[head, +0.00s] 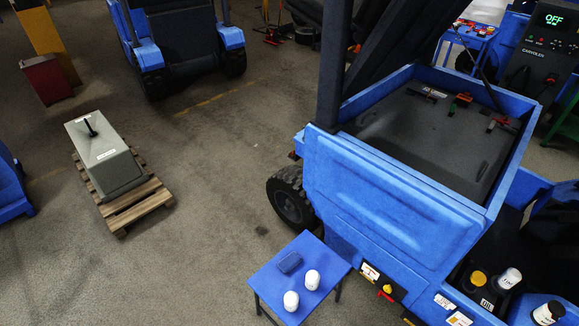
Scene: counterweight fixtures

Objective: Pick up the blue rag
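A small dark blue folded item (289,263), which looks like the blue rag, lies on a small blue table (262,282) at the bottom centre of the head view. It lies flat near the back of the tabletop, apart from two white containers there. Neither of my grippers shows in this view.
The two white containers, one at the right (312,279) and one at the front (291,300), stand close to the item. A large blue vehicle (380,210) rises just behind and right of the table. A grey counterweight (105,155) sits on a wooden pallet (137,204). Floor left of the table is clear.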

